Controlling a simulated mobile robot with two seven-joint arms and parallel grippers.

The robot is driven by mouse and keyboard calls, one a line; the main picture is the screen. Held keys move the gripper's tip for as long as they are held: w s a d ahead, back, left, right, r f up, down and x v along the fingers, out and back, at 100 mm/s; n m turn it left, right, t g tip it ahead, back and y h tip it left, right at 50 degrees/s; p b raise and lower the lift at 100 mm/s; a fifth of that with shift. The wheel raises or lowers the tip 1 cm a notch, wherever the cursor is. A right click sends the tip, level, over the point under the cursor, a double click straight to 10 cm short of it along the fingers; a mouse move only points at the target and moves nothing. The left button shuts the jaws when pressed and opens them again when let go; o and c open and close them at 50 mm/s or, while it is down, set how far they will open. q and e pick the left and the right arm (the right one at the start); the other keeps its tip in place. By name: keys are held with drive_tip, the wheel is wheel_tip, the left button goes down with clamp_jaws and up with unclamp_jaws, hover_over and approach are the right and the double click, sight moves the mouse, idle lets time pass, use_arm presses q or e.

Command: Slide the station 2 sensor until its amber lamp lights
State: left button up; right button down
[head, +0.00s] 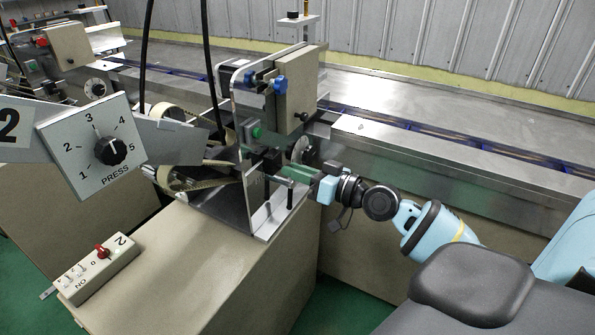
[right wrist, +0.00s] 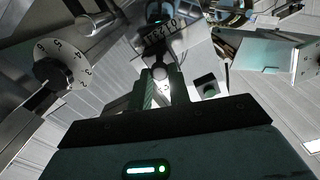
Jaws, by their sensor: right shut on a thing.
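The station 2 machine (head: 285,110) stands at the conveyor, with a grey housing, blue knobs and a metal bracket low in front. My right gripper (head: 287,172) reaches its bracket from the right. In the right wrist view its green fingers (right wrist: 160,88) are shut on a small pale rounded part, seemingly the sensor (right wrist: 160,72). It sits just below a plate with scale numbers (right wrist: 162,36). In the head view the sensor is mostly hidden by the fingers and bracket. I cannot make out a lit amber lamp in either view. My left gripper is not in view.
A PRESS dial (head: 86,148) hangs at the left beside a 2 sign. A switch box (head: 98,268) marked 2 with a red switch sits on the beige cabinet (head: 215,270). The steel conveyor edge (head: 430,165) runs behind my right arm. Black cables hang at upper left.

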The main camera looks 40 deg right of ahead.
drive_tip(key=shift+s+a+r, duration=0.1)
drive_tip(key=shift+s+a, duration=0.1)
drive_tip(key=shift+a, duration=0.3)
drive_tip(key=c, duration=1.3)
unclamp_jaws()
drive_tip(key=b+v, duration=0.2)
drive_tip(key=v, duration=0.5)
drive_tip(key=shift+s+b, duration=0.3)
drive_tip(key=shift+s, duration=0.1)
